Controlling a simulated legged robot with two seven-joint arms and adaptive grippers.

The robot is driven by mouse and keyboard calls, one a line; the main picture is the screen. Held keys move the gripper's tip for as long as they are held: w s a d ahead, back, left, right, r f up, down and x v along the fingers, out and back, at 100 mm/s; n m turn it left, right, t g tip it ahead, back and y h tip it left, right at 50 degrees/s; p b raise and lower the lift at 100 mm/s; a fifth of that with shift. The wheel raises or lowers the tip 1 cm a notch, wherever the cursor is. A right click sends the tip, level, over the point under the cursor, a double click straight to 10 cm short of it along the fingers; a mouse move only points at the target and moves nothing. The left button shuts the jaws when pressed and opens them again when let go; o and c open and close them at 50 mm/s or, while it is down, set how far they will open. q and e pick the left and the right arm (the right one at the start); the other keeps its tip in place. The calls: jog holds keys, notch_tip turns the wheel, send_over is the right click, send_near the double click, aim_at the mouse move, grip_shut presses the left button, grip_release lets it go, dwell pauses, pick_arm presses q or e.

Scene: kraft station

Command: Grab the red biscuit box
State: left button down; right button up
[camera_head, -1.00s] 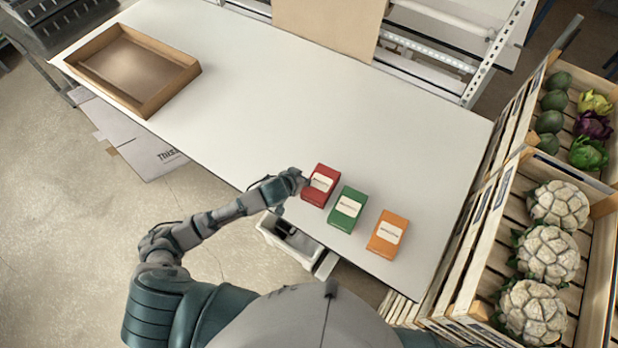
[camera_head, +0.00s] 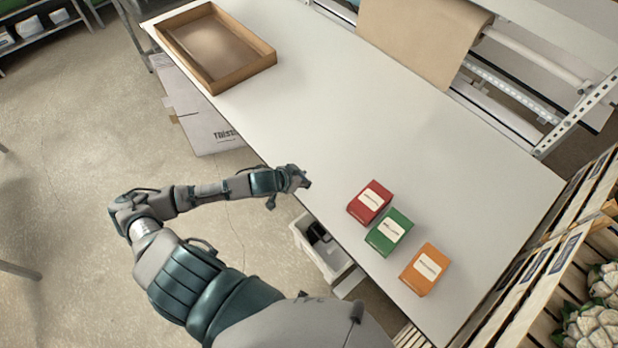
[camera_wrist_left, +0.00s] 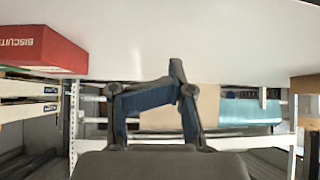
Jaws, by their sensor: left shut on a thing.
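The red biscuit box (camera_head: 369,202) lies on the white table (camera_head: 440,140) near its front edge, with a pale label on top. My left gripper (camera_head: 302,180) is to its left at the table's front edge, apart from it. In the left wrist view the red box (camera_wrist_left: 40,46) is at the upper left, outside the fingers. The left fingers (camera_wrist_left: 165,88) are drawn together, and I see no box between them. My right gripper is not in view.
A green box (camera_head: 390,232) and an orange box (camera_head: 425,269) lie beyond the red one, to the lower right. A shallow brown tray (camera_head: 262,66) sits at the table's far left. A white bin (camera_head: 322,250) is below the front edge. The table's middle is clear.

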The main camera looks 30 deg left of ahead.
pick_arm(q)
jog(key=shift+a, duration=0.1)
jog(key=c, duration=0.9)
grip_release()
jog(key=o, duration=0.4)
jog(key=shift+o, duration=0.6)
